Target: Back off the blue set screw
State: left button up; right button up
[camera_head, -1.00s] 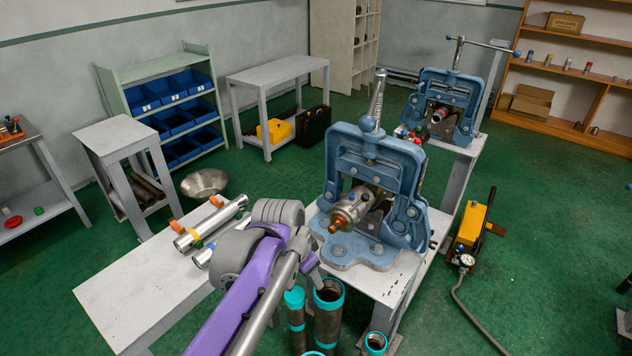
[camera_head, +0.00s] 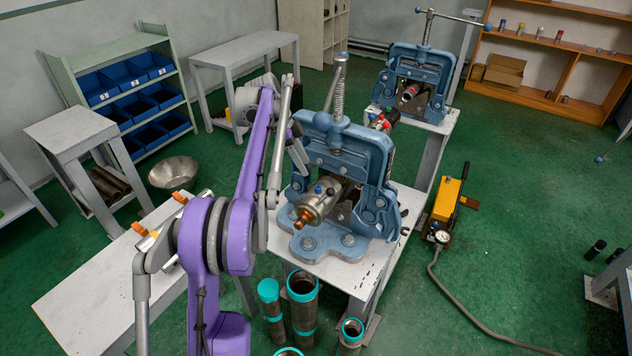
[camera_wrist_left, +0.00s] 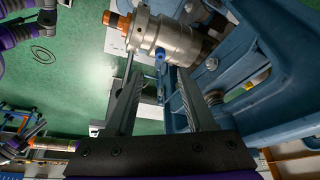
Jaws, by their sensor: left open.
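The blue set screw (camera_wrist_left: 160,54) sticks out of the side of a steel fitting (camera_wrist_left: 174,40) with an orange end. In the head view, the fitting (camera_head: 324,200) is held in the near blue pipe vise (camera_head: 345,150), with a blue screw head (camera_head: 318,189) on top. My left gripper (camera_wrist_left: 157,72) is open; its fingers point at the fitting, and the screw shows between and just beyond the tips. Contact cannot be told. In the head view the left gripper (camera_head: 298,152) is beside the vise frame, partly hidden by my arm. My right gripper is not seen.
A second blue vise (camera_head: 415,75) stands behind on its own stand. Teal-banded pipes (camera_head: 303,310) stand on the floor in front. A white bench (camera_head: 85,295) is at left, near a metal bowl (camera_head: 173,172). A yellow pump (camera_head: 447,200) with a hose stands at right.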

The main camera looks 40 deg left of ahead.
aim_at(317, 187)
pick_arm(q)
jog(key=x, duration=0.8)
jog(key=shift+f, duration=0.35)
grip_shut()
